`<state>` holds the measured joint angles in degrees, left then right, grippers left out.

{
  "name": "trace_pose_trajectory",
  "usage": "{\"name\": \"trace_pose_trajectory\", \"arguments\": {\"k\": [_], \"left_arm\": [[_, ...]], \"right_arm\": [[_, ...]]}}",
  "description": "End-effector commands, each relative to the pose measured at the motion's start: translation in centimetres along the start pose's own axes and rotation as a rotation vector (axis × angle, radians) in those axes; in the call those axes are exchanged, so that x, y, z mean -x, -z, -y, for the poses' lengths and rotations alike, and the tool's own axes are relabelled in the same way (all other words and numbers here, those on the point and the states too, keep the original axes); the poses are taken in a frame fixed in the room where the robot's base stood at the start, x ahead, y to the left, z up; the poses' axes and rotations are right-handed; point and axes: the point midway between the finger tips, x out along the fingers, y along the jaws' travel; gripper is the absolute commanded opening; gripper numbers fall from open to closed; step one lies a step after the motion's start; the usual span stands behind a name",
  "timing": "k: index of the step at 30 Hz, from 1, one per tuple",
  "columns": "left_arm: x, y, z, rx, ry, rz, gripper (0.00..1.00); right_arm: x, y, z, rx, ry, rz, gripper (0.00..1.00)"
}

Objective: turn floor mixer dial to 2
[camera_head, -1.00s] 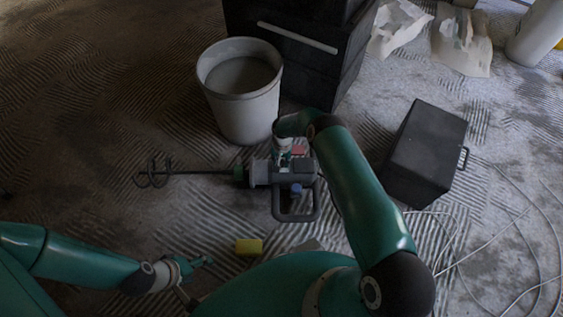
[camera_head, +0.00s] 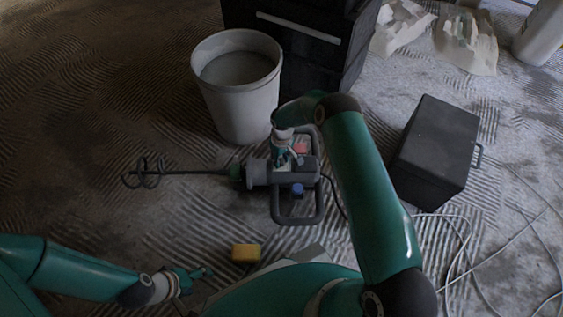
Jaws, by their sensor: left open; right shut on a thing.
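The floor mixer (camera_head: 258,174) lies on the floor in the middle of the head view, its grey body and handle frame to the right and its whisk shaft (camera_head: 180,172) pointing left. A blue knob (camera_head: 297,190) and a red part (camera_head: 300,149) show on its body. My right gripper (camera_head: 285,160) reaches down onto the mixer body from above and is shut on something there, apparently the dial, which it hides. The dial's setting cannot be read. My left gripper (camera_head: 203,273) is open and empty, low at the left, apart from the mixer.
A grey bucket (camera_head: 238,100) stands just behind the mixer. Dark drawers (camera_head: 310,60) stand at the back, and a black box (camera_head: 432,150) stands to the right. A yellow sponge (camera_head: 246,253) lies in front. Cables (camera_head: 462,245) and paper bags (camera_head: 465,40) lie at right.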

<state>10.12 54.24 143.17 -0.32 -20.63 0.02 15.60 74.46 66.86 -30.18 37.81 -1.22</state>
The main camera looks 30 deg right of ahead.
Motion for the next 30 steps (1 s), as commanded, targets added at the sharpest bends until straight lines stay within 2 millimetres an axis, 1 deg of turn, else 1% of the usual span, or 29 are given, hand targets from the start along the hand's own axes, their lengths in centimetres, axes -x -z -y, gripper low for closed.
{"name": "trace_pose_trajectory", "arguments": {"k": [1, 9, 23, 24, 28, 30], "left_arm": [[-0.47, 0.01, 0.17, 0.000, 0.000, 0.000, 0.68], [-1.02, 0.01, 0.37, 0.000, 0.000, 0.000, 0.68], [-1.06, 0.01, 0.38, 0.000, 0.000, 0.000, 0.68], [-1.06, 0.01, 0.38, 0.000, 0.000, 0.000, 0.68], [-1.06, 0.01, 0.38, 0.000, 0.000, 0.000, 0.68], [-1.06, 0.01, 0.38, 0.000, 0.000, 0.000, 0.68]], "right_arm": [[-0.15, 0.14, -0.08, 0.026, -0.002, -0.003, 0.00], [0.01, 0.13, -0.06, 0.116, -0.001, -0.001, 0.00], [0.11, 0.21, -0.07, 0.132, -0.002, -0.003, 0.00], [0.11, 0.22, -0.07, 0.132, -0.002, -0.003, 0.32], [0.09, 0.17, -0.06, 0.131, -0.002, -0.002, 0.54], [0.07, 0.14, -0.05, 0.131, -0.001, -0.001, 0.56]]}}
